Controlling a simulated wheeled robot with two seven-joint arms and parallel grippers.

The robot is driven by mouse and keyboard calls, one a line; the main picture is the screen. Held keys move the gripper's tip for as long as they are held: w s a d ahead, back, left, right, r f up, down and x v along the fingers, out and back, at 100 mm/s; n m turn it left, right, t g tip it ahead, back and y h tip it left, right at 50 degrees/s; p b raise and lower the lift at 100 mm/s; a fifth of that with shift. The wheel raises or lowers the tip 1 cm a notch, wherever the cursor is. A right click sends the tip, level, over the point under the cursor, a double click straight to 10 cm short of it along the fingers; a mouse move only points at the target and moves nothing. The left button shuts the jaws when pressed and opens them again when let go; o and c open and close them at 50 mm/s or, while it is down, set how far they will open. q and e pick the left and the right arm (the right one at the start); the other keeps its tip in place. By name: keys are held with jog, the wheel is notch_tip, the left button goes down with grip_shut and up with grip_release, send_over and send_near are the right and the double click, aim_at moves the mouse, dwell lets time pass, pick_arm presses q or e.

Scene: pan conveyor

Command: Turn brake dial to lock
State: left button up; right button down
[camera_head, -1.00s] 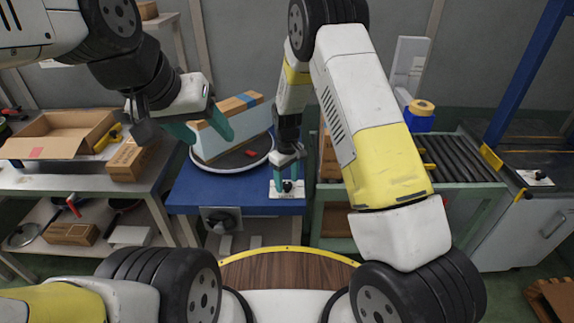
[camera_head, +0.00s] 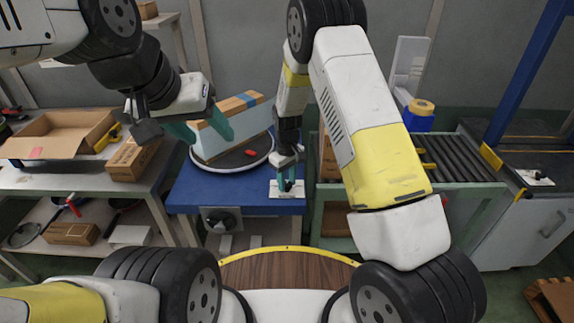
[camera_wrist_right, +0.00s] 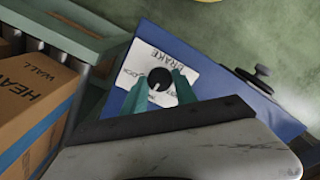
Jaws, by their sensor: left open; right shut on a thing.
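The brake dial (camera_wrist_right: 159,80) is a black round knob on a white plate (camera_wrist_right: 137,58) printed "BRAKE" and, partly covered, "LOCK". The plate sits at the front right corner of the blue table (camera_head: 185,195). My right gripper (camera_wrist_right: 160,88) reaches down with its teal fingers on either side of the knob, shut on it. In the head view the right gripper (camera_head: 286,180) mostly hides the dial. My left gripper (camera_head: 208,130) is open, its teal fingers in front of the long box on the round turntable (camera_head: 205,163).
The long box (camera_head: 240,120) stands on the turntable with a small red item beside it. A black knob (camera_head: 221,221) is on the table's front. A roller conveyor (camera_head: 465,160) lies to the right. A shelf with an open carton (camera_head: 60,135) stands left.

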aim_at(287, 184)
jog(key=m, duration=0.6)
jog(key=shift+m, duration=2.8)
jog(key=c, duration=1)
grip_release()
jog(key=shift+o, duration=0.2)
jog(key=shift+r, duration=0.15)
notch_tip(287, 184, up, 8)
jog(key=shift+f, duration=0.2)
